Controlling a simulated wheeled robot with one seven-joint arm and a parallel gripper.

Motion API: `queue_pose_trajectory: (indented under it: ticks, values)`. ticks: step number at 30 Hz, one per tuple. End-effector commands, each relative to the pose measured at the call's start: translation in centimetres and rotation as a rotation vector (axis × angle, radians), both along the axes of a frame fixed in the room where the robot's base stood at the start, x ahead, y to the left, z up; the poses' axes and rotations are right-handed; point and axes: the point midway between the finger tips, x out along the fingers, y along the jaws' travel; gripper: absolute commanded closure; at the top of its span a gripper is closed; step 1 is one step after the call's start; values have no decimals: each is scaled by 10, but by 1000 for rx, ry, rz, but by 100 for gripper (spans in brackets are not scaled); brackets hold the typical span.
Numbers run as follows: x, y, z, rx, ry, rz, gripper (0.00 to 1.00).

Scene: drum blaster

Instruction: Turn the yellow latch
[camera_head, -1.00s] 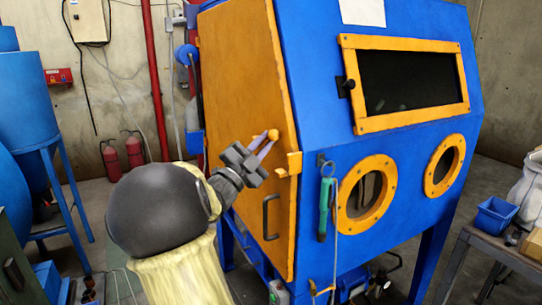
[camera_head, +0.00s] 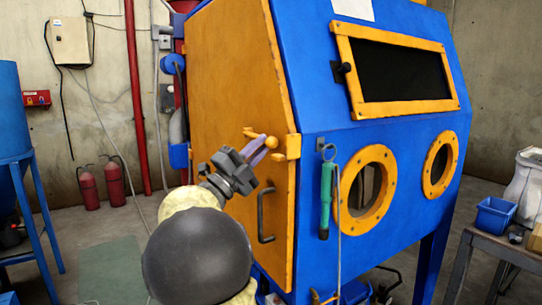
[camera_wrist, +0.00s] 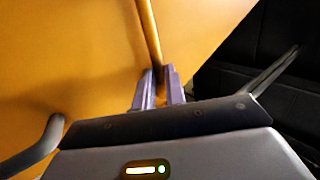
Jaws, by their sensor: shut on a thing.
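The yellow latch (camera_head: 257,136) is on the orange side door (camera_head: 230,80) of the blue blasting cabinet. Its rounded knob end points right, close to the yellow bracket (camera_head: 293,147) at the door's front edge. My gripper (camera_head: 265,149) reaches up to the latch from the lower left, its narrow fingers at the bar near the knob. In the wrist view, the fingers (camera_wrist: 160,88) are shut on the yellow latch bar (camera_wrist: 149,32), which runs up from between them. The fingers partly hide the gripped part.
A dark door handle (camera_head: 265,216) sits just below my gripper. A green-handled tool (camera_head: 326,195) hangs on the blue cabinet front (camera_head: 400,130), right of the bracket. A blue tank on a stand (camera_head: 22,150) is at the far left.

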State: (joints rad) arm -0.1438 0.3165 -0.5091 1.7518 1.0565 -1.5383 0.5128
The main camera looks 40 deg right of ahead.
Motion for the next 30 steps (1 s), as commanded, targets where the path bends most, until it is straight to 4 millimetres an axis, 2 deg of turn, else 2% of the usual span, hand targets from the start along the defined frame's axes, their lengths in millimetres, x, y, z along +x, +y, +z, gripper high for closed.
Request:
queue_pose_trajectory:
  ticks: [15,16,17,26,30]
  values:
    - [2,4,-3,1,-15,6,100]
    - [2,4,-4,1,-14,6,82]
    - [2,4,-4,1,-14,6,78]
    - [3,5,-3,-1,-14,8,78]
    - [4,13,-8,1,-13,10,78]
